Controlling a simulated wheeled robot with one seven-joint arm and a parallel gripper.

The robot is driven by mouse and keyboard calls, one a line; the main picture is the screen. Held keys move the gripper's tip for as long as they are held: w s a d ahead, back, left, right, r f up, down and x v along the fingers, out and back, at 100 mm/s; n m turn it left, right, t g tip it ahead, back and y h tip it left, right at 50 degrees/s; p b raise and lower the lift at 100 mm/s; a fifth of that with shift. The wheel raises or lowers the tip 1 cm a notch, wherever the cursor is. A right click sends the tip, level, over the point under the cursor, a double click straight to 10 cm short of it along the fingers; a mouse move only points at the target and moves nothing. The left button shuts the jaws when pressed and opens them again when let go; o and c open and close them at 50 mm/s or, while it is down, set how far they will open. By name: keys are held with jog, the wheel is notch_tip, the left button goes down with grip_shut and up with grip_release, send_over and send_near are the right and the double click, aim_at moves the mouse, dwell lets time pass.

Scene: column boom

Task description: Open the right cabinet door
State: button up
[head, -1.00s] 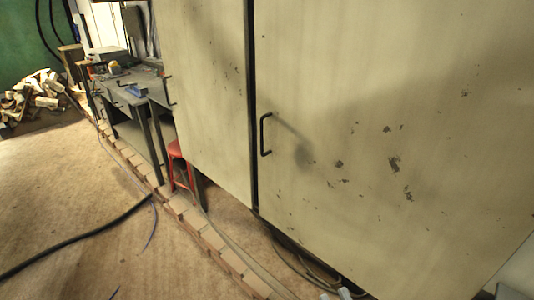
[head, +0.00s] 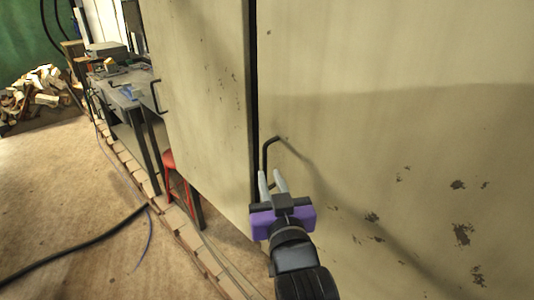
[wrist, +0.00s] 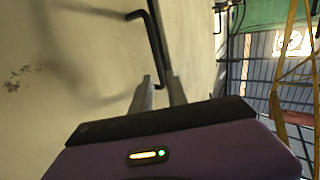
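The right cabinet door (head: 400,120) is a pale, chipped panel filling the right of the head view. It looks closed, with a dark narrow gap along its left edge. Its black bar handle (head: 266,153) is near that edge. My gripper (head: 270,184) is just below the visible upper part of the handle, with its two grey fingers apart. In the wrist view the handle (wrist: 157,38) runs down to between the fingers of my gripper (wrist: 160,92). Contact with the bar cannot be made out. The handle's lower end is hidden in the head view.
The left cabinet door (head: 200,90) looks closed, with its own black handle (head: 156,97). A red stool (head: 172,170) and a workbench (head: 130,95) stand farther left. A row of bricks (head: 150,187) and a black hose (head: 85,243) cross the otherwise open floor.

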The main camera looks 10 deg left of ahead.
aim_at(266, 163)
jog(key=shift+p+x, duration=0.6)
jog(key=shift+x, duration=3.25)
jog(key=shift+f, duration=0.15)
grip_shut()
jog(key=shift+d, duration=0.1)
